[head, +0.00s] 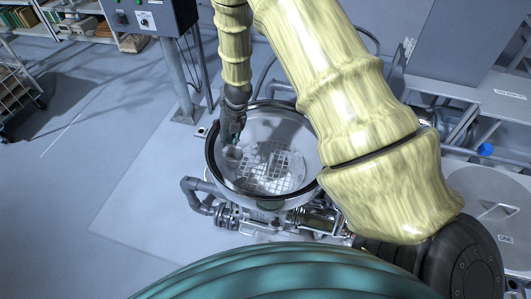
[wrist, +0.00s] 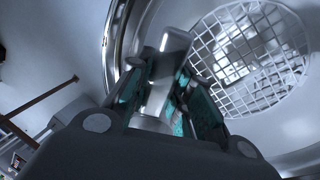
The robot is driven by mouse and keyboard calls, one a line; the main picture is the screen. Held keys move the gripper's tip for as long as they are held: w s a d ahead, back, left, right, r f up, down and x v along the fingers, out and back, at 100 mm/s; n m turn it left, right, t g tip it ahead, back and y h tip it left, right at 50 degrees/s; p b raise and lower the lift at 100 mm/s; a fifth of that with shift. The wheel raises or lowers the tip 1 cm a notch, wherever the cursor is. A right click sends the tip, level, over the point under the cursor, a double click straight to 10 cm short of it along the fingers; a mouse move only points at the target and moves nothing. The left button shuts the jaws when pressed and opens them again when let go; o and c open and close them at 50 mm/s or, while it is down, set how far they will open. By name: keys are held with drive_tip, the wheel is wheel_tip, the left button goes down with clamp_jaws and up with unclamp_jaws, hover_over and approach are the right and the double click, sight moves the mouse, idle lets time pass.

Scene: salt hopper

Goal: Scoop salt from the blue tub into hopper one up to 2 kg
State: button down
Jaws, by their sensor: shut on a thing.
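A round open hopper (head: 285,128) with a dark rim and a pale inner wall stands in the middle of the head view. A square-mesh grid (head: 270,170) lies low inside it; the grid also shows in the wrist view (wrist: 255,55). I see no number on the hopper. My gripper (head: 234,136) is over the left inside of the hopper. In the wrist view its fingers (wrist: 170,100) are shut on a shiny metal handle (wrist: 172,65). A grey scoop bowl (head: 233,155) shows just below the gripper; its contents cannot be made out. I cannot identify the blue tub.
A post with a control box (head: 155,15) stands behind left. Pipes (head: 205,195) and a valve sit around the hopper's base. A grey round lid (head: 495,200) and a small blue item (head: 486,149) are at right.

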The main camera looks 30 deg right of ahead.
drive_tip(key=shift+w+a+r+h, duration=0.1)
drive_tip(key=shift+w+a+h, duration=0.05)
drive_tip(key=shift+a+h, duration=0.2)
drive_tip(key=shift+w+a+f+g+h+b, duration=0.2)
drive_tip(key=shift+a+g+h+b, duration=0.25)
drive_tip(key=shift+h, duration=0.3)
drive_tip(key=shift+a, duration=0.1)
idle(1.2)
